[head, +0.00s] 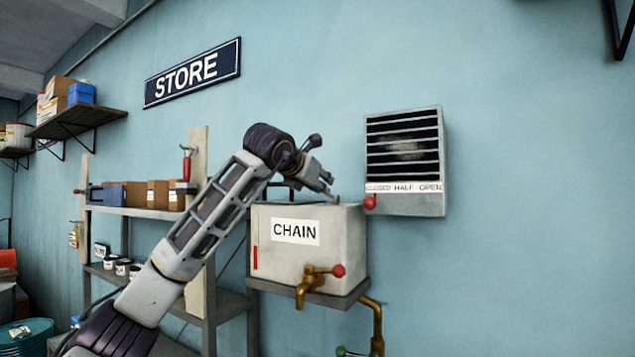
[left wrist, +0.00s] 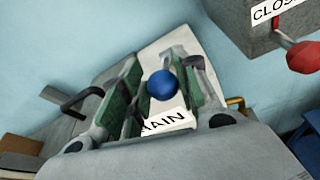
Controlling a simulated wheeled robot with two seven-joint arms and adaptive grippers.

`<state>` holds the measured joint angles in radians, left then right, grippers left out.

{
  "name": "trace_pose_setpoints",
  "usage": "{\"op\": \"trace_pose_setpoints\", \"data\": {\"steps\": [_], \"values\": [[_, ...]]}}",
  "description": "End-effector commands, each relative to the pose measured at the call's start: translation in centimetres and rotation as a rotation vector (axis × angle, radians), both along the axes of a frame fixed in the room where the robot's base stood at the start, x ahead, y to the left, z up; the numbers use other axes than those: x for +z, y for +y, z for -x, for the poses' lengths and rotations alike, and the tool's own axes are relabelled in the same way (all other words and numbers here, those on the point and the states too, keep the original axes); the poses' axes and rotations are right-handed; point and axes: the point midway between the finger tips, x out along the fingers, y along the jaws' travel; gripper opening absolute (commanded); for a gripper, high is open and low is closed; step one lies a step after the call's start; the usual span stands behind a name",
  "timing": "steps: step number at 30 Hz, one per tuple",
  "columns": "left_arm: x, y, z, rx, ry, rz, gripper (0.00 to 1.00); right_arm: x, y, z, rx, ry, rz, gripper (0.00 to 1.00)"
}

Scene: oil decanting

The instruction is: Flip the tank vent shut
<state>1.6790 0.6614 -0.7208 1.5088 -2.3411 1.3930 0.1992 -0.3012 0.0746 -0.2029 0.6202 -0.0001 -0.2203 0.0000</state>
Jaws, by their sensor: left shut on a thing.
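The cream tank (head: 342,225) labelled CHAIN sits on a wall bracket. My left gripper (head: 328,190) is at the top of the tank, its arm reaching in from the lower left. In the left wrist view a round blue knob (left wrist: 162,85) lies between the green finger pads of my left gripper (left wrist: 160,92), which is shut on it. The tank top and CHAIN label show behind it. My right gripper is not in view.
A louvred wall box (head: 405,160) marked CLOSED HALF OPEN is close to the right, with a red-knobbed lever (head: 370,202) at its lower left. A brass tap (head: 312,284) projects from the tank front. Shelves (head: 150,213) stand left.

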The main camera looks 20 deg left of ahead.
Motion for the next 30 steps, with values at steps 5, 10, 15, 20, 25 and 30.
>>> {"op": "trace_pose_setpoints", "data": {"steps": [5, 10, 15, 20, 25, 30], "values": [[1.31, 0.44, 0.26, 0.005, -0.019, 0.004, 0.0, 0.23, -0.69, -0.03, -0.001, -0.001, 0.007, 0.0], [1.26, 0.46, 0.26, 0.005, -0.018, 0.004, 0.0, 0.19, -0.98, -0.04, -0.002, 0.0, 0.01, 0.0], [1.25, 0.49, 0.26, 0.005, -0.018, 0.005, 0.33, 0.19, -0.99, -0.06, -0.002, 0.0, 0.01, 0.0], [1.03, 0.41, 0.2, 0.005, -0.014, 0.003, 0.52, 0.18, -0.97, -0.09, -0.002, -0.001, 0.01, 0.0], [0.74, 0.25, 0.12, 0.002, -0.008, 0.001, 0.52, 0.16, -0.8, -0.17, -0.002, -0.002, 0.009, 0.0], [0.59, 0.16, 0.14, 0.002, -0.005, 0.0, 0.52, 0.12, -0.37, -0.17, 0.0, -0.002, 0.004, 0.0]]}}
